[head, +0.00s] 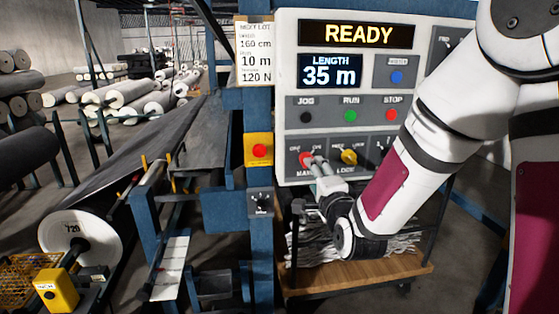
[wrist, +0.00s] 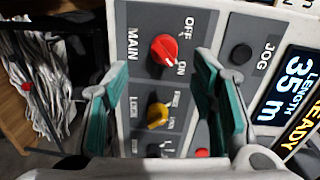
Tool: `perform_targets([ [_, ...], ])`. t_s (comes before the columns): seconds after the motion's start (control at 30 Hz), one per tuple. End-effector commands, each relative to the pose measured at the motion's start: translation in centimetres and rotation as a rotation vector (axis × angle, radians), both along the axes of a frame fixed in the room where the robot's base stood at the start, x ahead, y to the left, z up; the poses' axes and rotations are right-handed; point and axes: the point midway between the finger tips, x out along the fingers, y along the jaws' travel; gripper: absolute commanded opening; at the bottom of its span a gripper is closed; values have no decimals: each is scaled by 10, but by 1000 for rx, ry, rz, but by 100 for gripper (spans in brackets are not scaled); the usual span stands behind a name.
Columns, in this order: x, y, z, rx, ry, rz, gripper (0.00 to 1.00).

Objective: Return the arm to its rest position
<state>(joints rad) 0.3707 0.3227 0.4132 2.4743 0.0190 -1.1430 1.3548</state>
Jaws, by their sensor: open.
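My arm (head: 425,125) reaches from the upper right down to the lower middle in the head view. My gripper (head: 310,165) is in front of the lower left of the control panel (head: 440,95), by the red MAIN knob (head: 306,158), which it partly hides. In the wrist view my gripper (wrist: 155,80) is open, with its two green-lined fingers spread and nothing held between them. The red MAIN knob (wrist: 163,49) and the yellow LOCK knob (wrist: 157,115) show in the gap. The red knob's white mark seems to point toward ON.
The displays read READY and 35 m. A wooden cart (head: 365,283) with pale scraps (head: 400,243) stands below the panel. A blue post (head: 259,118) with a red button (head: 259,151) is just left of my gripper. Grey rolls (head: 125,92) lie far left.

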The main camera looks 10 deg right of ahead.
Motion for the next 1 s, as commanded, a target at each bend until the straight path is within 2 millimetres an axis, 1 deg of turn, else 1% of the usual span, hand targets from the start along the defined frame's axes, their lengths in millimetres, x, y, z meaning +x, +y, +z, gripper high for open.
perform_targets([
  [0.03, -4, 4, 6, -65, 28, 16, 52],
  [0.17, -21, 10, 11, -286, 156, 61, 52],
  [0.27, -42, 11, 14, -461, 262, 107, 52],
  [0.37, -68, 10, 17, -621, 364, 161, 52],
  [0.47, -99, 7, 21, -766, 465, 225, 52],
  [0.57, -136, 4, 24, -898, 560, 303, 52],
  [0.6, -151, 3, 26, -946, 595, 337, 52],
  [0.67, -176, 1, 27, -1014, 647, 395, 52],
  [0.7, -194, 0, 28, -1056, 680, 438, 52],
  [0.9, -279, -4, 30, -1216, 801, 668, 52],
  [1.0, -311, -6, 28, -1261, 834, 764, 52],
])
